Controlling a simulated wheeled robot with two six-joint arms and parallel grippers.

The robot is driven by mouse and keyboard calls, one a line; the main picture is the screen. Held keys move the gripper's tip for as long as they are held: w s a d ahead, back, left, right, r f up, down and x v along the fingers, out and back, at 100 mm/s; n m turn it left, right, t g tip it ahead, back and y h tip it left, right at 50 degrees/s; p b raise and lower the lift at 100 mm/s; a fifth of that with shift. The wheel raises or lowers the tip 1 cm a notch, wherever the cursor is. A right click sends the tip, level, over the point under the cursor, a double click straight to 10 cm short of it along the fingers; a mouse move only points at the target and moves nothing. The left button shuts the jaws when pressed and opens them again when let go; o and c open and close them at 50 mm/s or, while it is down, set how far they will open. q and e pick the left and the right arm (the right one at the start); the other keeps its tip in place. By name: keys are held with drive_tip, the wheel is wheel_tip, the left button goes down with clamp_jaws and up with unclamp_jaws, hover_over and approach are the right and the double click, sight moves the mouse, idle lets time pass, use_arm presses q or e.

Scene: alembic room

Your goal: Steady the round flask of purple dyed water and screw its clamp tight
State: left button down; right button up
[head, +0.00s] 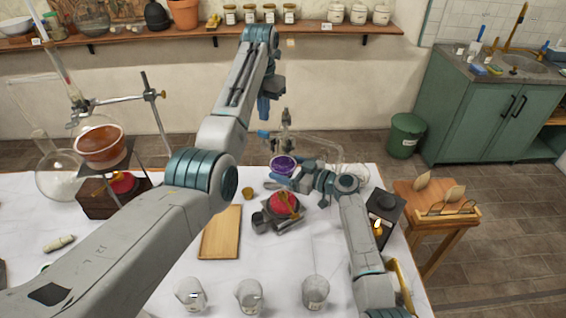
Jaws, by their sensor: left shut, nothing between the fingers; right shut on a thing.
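The round flask of purple dyed water (283,164) stands at the back of the white table, right of centre. Metal clamp parts (285,118) and glassware show above it, with a small blue piece (263,134) at their left; the screw is too small to make out. My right gripper (287,180) comes in from the right and is shut on the flask at its lower side, partly hiding it. My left gripper (263,112) points down from above, just left of the clamp parts. It is shut and empty, apart from the flask.
A red heating mantle (284,205) with metal parts stands in front of the flask. A wooden board (221,232) lies left of it, and several pale beakers (315,291) line the front.

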use_arm(q)
drive_tip(key=shift+f, duration=1.25)
drive_tip(key=shift+s, duration=0.6)
drive_tip(key=shift+s+d, duration=0.4)
drive_tip(key=shift+d, duration=0.3)
idle(0.8)
wheel_tip(320, 180, up, 6)
drive_tip(key=shift+w+d, duration=0.25)
drive_tip(key=shift+d, duration=0.05)
idle(0.6)
